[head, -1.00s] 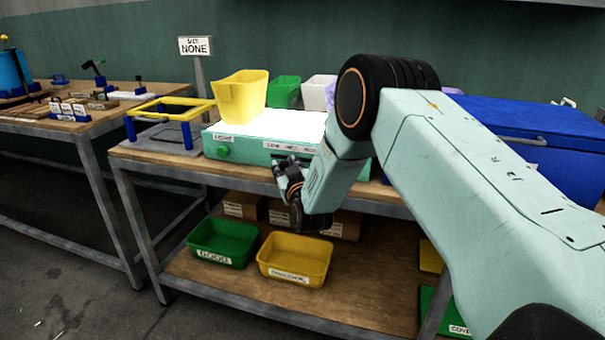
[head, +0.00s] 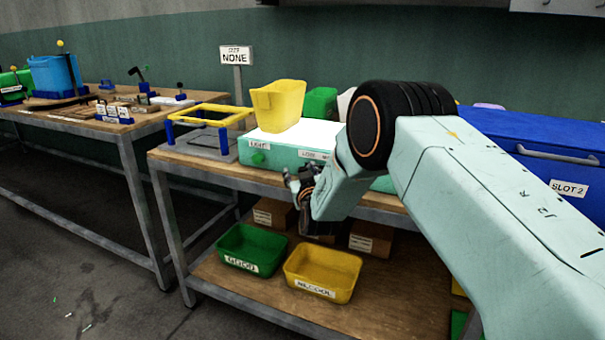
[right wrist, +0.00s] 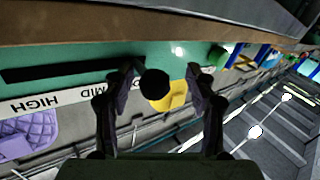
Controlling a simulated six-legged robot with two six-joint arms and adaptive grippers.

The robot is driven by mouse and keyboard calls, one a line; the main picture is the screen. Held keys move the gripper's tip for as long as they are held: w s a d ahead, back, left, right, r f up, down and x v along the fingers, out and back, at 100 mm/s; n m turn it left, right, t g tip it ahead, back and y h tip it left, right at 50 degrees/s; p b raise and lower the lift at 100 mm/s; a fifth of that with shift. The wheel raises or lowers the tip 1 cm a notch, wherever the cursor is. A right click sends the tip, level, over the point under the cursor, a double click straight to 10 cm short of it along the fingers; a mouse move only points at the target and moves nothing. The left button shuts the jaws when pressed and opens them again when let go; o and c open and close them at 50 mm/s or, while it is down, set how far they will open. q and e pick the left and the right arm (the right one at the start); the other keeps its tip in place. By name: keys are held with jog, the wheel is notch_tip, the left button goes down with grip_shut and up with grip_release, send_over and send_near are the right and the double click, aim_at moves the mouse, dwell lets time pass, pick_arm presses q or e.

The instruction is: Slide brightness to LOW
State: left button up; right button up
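The light box (head: 284,147) has a glowing white top, a green front with a LIGHT label, a round green button (head: 257,158) and a partly covered scale label (head: 313,155). In the right wrist view the box front is upside down, with a dark slider slot (right wrist: 60,70) above HIGH and MID. A round black knob (right wrist: 154,84) shows near the slot's right end, past MID; LOW is hidden there. My right gripper (right wrist: 160,82) is open, with one finger on each side of the knob. It also shows before the box in the head view (head: 298,180). My left gripper is out of view.
Green (head: 240,250) and yellow (head: 322,272) trays sit on the lower shelf. My right arm covers the bench's middle.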

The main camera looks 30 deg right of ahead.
jog(key=shift+r, duration=0.1)
jog(key=shift+s, duration=0.1)
jog(key=shift+s, duration=0.25)
jog(key=v, duration=1.1)
jog(key=shift+s, duration=0.15)
